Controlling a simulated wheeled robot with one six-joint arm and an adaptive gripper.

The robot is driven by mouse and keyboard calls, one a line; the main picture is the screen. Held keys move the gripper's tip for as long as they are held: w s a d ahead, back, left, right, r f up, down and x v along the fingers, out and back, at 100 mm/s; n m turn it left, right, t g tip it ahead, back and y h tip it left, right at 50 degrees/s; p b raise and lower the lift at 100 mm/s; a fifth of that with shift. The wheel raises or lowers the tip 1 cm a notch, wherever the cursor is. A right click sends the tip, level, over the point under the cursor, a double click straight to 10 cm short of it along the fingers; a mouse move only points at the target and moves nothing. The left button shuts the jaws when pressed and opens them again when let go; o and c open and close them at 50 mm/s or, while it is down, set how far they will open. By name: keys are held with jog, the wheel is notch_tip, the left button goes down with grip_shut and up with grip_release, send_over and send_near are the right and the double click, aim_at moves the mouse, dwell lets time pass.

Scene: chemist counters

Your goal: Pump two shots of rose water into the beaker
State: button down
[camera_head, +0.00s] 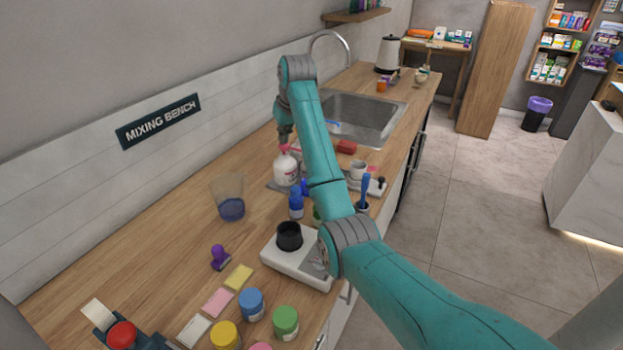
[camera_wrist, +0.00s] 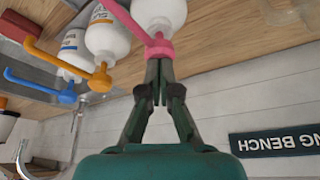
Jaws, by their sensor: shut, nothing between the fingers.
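A white bottle with a pink pump (camera_head: 286,170) stands on the bench below the far wall; I take it for the rose water, though its label is too small to read. My gripper (camera_head: 286,140) is right above it, pointing down. In the wrist view, my gripper (camera_wrist: 158,62) is shut and empty, its fingertips at the pink pump head (camera_wrist: 158,46), touching or nearly so. A clear container with a blue bottom (camera_head: 228,190) stands to the left and nearer; it may be the beaker. My arm hides part of the bench right of the bottle.
In the wrist view, a bottle with an orange pump (camera_wrist: 104,42) and one with a blue pump (camera_wrist: 72,55) stand beside the pink one. A white scale with a black cup (camera_head: 289,236), blue bottle (camera_head: 296,205) and coloured jars (camera_head: 252,303) stand nearer. A sink (camera_head: 360,115) lies behind.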

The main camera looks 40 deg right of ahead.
jog(key=shift+f, duration=0.55)
jog(key=shift+r, duration=1.6)
notch_tip(320, 180, up, 6)
dwell(0.4)
dwell(0.4)
